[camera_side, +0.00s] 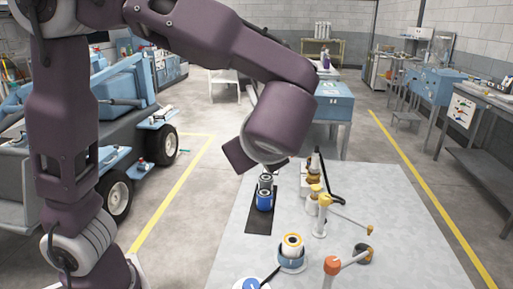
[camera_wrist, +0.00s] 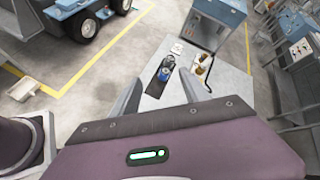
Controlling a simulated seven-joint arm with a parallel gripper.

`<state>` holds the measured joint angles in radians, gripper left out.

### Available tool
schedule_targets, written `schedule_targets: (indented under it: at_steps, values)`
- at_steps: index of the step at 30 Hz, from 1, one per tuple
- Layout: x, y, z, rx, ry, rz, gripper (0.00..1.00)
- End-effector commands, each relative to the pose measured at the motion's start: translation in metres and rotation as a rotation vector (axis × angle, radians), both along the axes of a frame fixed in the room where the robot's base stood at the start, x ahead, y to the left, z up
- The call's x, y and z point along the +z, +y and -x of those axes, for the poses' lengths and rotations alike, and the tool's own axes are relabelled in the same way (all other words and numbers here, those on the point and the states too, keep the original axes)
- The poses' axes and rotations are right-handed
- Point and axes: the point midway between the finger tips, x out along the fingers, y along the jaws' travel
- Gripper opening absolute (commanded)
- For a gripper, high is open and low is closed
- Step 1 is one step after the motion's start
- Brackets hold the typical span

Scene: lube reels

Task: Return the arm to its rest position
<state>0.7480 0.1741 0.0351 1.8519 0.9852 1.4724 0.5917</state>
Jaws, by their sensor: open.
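My arm is raised over the grey table (camera_side: 225,262), which also shows in the wrist view (camera_wrist: 232,88). My gripper (camera_wrist: 163,76) is open, with its two fingers apart and nothing held between them. In the side view the wrist hangs above the table's back part and the fingers are not clear. A blue can (camera_side: 264,201) stands upright on a black mat (camera_side: 261,222), with a dark grey one (camera_side: 265,182) just behind it. In the wrist view the blue can (camera_wrist: 163,73) appears between the fingers, well beyond them and apart.
Several dispensers stand nearby, one yellow-topped (camera_side: 322,212) with a long spout, one orange-topped (camera_side: 332,266). A blue wheeled machine (camera_side: 125,95) stands left. A blue cabinet (camera_side: 333,103) is behind the table.

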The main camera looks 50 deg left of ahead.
Motion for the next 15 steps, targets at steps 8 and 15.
schedule_targets:
  at_steps: [8, 15]
  values:
    - [0.000, 0.000, 0.000, -0.001, 0.001, -0.002, 0.53]
    - [-0.022, 0.043, 0.075, 0.352, -0.104, 0.458, 0.53]
